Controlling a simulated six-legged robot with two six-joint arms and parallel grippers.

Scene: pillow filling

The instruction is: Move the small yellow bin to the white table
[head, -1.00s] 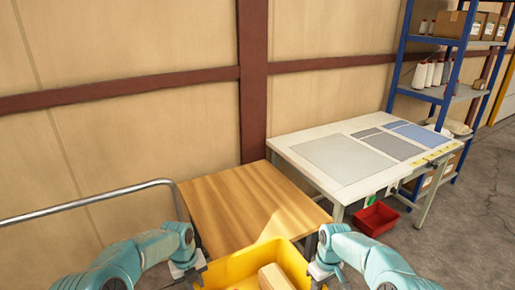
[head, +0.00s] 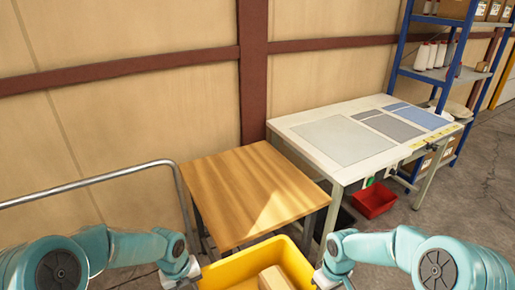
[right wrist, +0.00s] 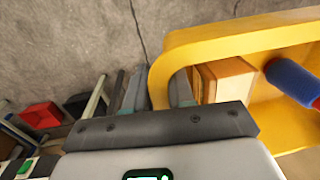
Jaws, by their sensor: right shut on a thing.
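The yellow bin (head: 234,270) is at the bottom middle of the head view, between my two grippers, its lower part cut off by the frame. It holds a cardboard box (head: 276,279). My right gripper (head: 322,275) is shut on the bin's right wall; in the right wrist view its fingers (right wrist: 157,92) sit on either side of the yellow rim (right wrist: 230,38). My left gripper (head: 186,275) is at the bin's left edge; its fingertips are too hidden to tell their state. The white table (head: 291,128) stands beyond, to the right, with flat grey and blue sheets on it.
A wooden table (head: 235,185) stands just beyond the bin, its top clear. A red bin (head: 374,199) is low beside the white table. A blue shelf (head: 402,75) stands at the right, a metal rail (head: 90,182) at the left. A blue-and-red cylinder (right wrist: 292,82) shows inside the yellow bin.

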